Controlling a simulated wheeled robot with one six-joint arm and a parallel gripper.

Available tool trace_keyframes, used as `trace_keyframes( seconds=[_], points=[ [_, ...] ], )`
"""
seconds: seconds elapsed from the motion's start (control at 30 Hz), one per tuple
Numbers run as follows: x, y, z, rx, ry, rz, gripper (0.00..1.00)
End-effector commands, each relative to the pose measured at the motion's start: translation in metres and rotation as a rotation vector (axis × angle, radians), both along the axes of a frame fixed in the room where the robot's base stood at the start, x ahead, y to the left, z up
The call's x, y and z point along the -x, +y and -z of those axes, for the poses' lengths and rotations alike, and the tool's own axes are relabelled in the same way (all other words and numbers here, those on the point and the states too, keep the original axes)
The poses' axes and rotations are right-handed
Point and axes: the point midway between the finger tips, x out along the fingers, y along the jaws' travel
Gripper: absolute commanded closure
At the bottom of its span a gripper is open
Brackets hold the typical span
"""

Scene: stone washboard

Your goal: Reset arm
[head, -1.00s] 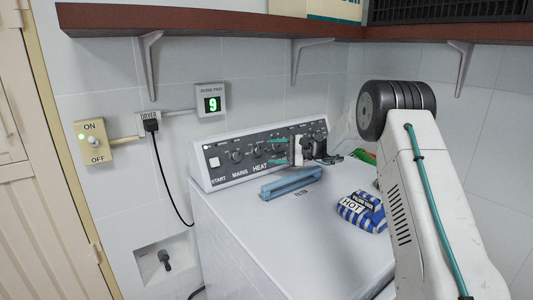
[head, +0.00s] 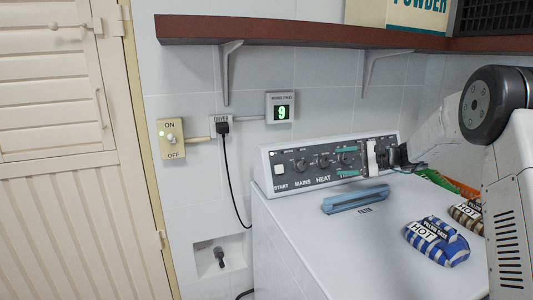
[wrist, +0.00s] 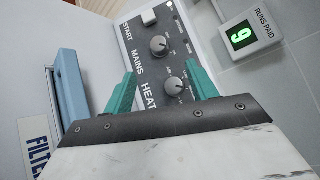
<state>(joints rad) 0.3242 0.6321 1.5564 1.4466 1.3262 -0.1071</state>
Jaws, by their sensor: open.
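My gripper (head: 341,161) is in front of the dryer's control panel (head: 290,168) in the head view. Its two teal fingers are apart with nothing between them. In the wrist view the open gripper (wrist: 162,73) points at the panel, with the dark knobs (wrist: 159,46) beyond and between the fingertips. The fingers look clear of the knobs, but the exact gap cannot be told. My arm comes in from the right of the head view, over the dryer's top.
A blue filter bar (head: 356,199) lies on the white dryer top (head: 330,245). Blue-striped (head: 436,241) and brown-striped (head: 467,214) HOT packs lie to its right. A brown shelf (head: 300,31) hangs above. The runs display (head: 281,107) reads 9. A louvred door (head: 60,180) is at left.

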Motion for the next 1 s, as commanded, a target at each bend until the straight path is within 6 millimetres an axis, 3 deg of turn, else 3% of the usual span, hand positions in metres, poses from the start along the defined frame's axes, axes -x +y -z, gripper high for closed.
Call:
trace_keyframes(
  seconds=[0.03,0.2,0.43,0.67,0.8,1.0],
  points=[
    [0.022,0.016,-0.019,0.054,-0.004,-0.044,0.43],
    [0.102,0.058,-0.053,0.245,0.005,-0.19,0.43],
    [0.218,0.089,-0.076,0.514,0.002,-0.362,0.43],
    [0.335,0.093,-0.076,0.795,-0.018,-0.507,0.43],
    [0.401,0.084,-0.067,0.971,-0.038,-0.579,0.43],
    [0.48,0.059,-0.045,1.215,-0.074,-0.661,0.43]
  ],
)
